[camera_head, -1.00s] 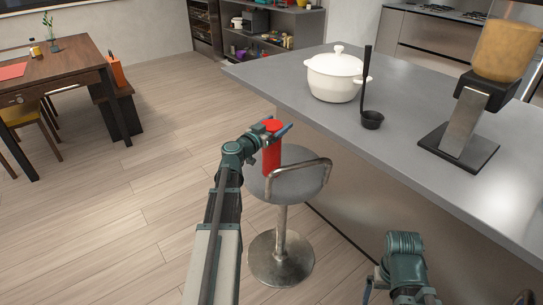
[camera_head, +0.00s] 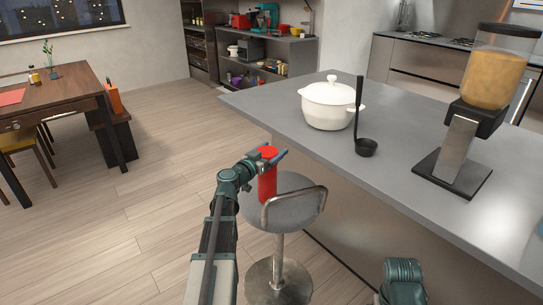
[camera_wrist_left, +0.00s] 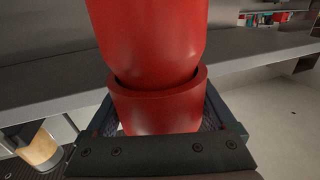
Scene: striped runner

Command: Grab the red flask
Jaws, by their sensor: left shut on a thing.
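The red flask (camera_head: 267,182) stands upright over the seat of a grey bar stool (camera_head: 290,212) in the head view. My left gripper (camera_head: 270,157) is shut on it near its top. In the left wrist view the red flask (camera_wrist_left: 155,40) fills the upper middle, with a wider red ring-like part between the jaws of my left gripper (camera_wrist_left: 160,118). I cannot tell whether the flask's base touches the seat. Part of my right arm shows at the bottom right of the head view; its gripper is out of view.
The stool's curved metal backrest (camera_head: 296,206) is close to the flask's right. The floor to the left is open up to a wooden table (camera_head: 62,95).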

